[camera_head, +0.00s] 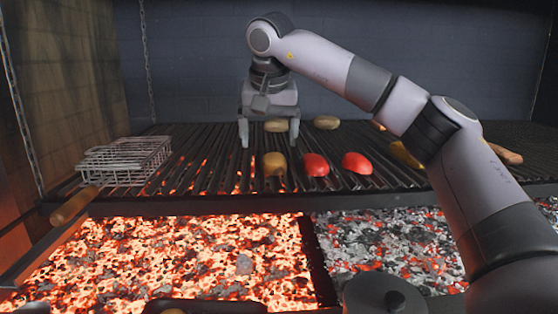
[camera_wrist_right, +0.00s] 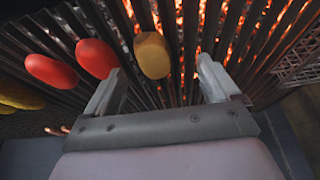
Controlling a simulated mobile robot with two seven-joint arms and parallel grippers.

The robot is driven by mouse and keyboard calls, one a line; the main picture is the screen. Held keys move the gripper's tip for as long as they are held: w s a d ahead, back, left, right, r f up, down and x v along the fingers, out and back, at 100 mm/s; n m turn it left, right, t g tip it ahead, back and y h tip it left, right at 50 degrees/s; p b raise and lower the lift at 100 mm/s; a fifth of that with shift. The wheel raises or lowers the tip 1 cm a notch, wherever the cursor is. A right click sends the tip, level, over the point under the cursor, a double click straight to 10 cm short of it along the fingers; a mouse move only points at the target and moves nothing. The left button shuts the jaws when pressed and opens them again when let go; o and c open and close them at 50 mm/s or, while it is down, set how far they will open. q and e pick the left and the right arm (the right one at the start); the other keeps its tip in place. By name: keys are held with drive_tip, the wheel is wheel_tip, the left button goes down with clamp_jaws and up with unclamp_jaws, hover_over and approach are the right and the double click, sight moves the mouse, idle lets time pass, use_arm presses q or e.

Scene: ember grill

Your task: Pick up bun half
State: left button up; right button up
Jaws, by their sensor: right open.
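Two tan, rounded pieces that look like bun halves lie at the back of the grill grate: one (camera_head: 275,126) behind my right gripper, the other (camera_head: 326,122) to its right. My right gripper (camera_head: 269,141) is open and points down over the grate, with nothing between its fingers. The nearer tan piece shows between the fingers in the head view; I cannot tell its exact distance from them. The right gripper's fingers also show spread in the wrist view (camera_wrist_right: 160,74). A yellow-brown piece (camera_head: 275,164) lies nearer the front; it also shows in the wrist view (camera_wrist_right: 153,55). My left gripper is out of view.
Two red pieces (camera_head: 315,165) (camera_head: 356,163) lie right of the yellow-brown piece. A yellow piece (camera_head: 405,154) and a brown elongated one (camera_head: 505,154) lie farther right. A wire basket (camera_head: 125,160) with a wooden handle stands at left. Glowing coals (camera_head: 170,255) lie below the grate.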

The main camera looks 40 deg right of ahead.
sight(274, 160)
drive_tip(key=shift+d, duration=0.35)
drive_tip(key=shift+d+f, duration=0.2)
drive_tip(key=x, duration=0.3)
drive_tip(key=b+x, duration=0.1)
drive_tip(key=x, duration=0.2)
drive_tip(key=shift+d+f, duration=0.1)
drive_tip(key=shift+d, duration=0.2)
drive_tip(key=c, duration=1.1)
